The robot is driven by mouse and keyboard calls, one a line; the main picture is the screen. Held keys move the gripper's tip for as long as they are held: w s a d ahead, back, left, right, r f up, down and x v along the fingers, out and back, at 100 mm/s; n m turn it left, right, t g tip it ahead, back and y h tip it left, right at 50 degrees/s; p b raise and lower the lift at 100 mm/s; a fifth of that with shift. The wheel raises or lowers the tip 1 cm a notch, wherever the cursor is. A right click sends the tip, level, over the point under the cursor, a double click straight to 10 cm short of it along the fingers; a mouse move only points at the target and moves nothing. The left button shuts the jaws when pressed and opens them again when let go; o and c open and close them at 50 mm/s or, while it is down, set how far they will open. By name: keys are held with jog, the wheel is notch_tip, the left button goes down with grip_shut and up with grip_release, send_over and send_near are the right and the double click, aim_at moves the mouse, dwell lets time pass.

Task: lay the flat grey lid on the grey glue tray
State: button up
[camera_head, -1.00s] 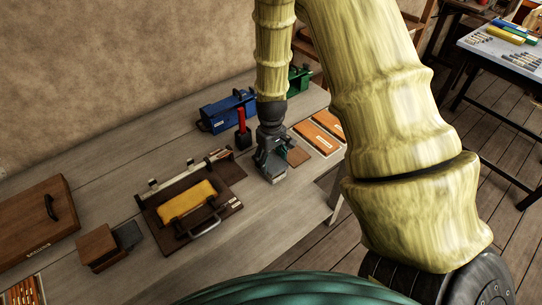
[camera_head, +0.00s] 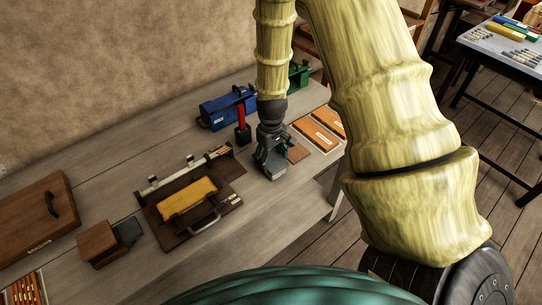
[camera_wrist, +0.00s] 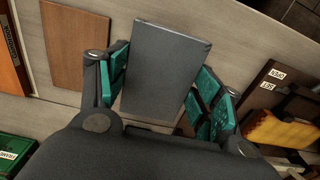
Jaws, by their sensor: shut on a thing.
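The flat grey lid (camera_wrist: 162,68) is between the green-padded fingers of my gripper (camera_wrist: 160,90) in the wrist view. In the head view my gripper (camera_head: 270,158) is shut on the lid (camera_head: 273,174), low over the right part of the bench. I cannot tell whether the lid touches anything beneath it. I cannot clearly make out the grey glue tray. A dark grey piece (camera_head: 128,232) lies against a brown wooden block (camera_head: 97,243) at the left, but I cannot tell whether it is the tray.
A dark board with a yellow pad (camera_head: 187,196) and metal handle lies left of my gripper. A red-handled tool (camera_head: 241,130) and blue box (camera_head: 226,108) stand behind. Orange-brown boards (camera_head: 314,136) lie to the right. A wooden case (camera_head: 38,220) is far left. The front bench is clear.

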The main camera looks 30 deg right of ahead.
jog(key=shift+f, duration=0.7)
dwell(2.0)
jog(key=o, duration=1.1)
jog(key=shift+o, duration=1.1)
jog(key=shift+r+p, duration=2.7)
jog(key=shift+r, duration=0.85)
